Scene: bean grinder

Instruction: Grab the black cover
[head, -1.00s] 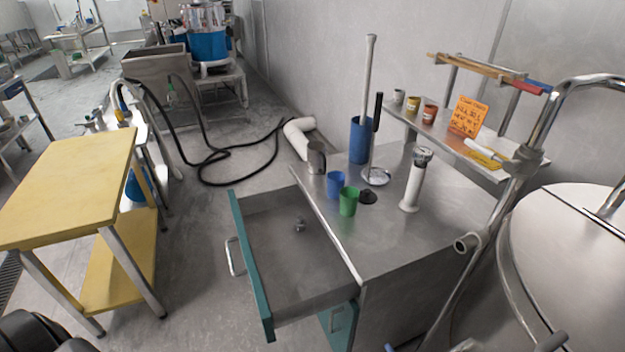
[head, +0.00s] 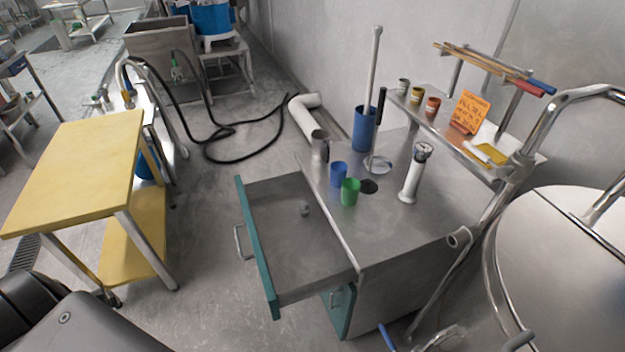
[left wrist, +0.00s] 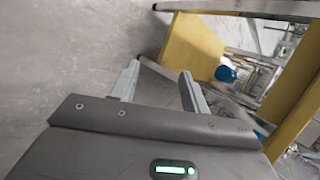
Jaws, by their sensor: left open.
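A flat black disc, which looks like the black cover (head: 368,186), lies on the metal counter (head: 400,228) in the head view. It is just right of the green cup (head: 350,191) and in front of a round metal base with an upright rod. My left gripper shows in the left wrist view (left wrist: 158,80). Its two fingers are apart with nothing between them, over the floor near the yellow table. The black cover is not in the left wrist view. My right gripper is in neither view.
An open drawer (head: 300,240) with a teal front sticks out left of the counter, holding a small metal piece. A yellow table (head: 75,175) stands at left.

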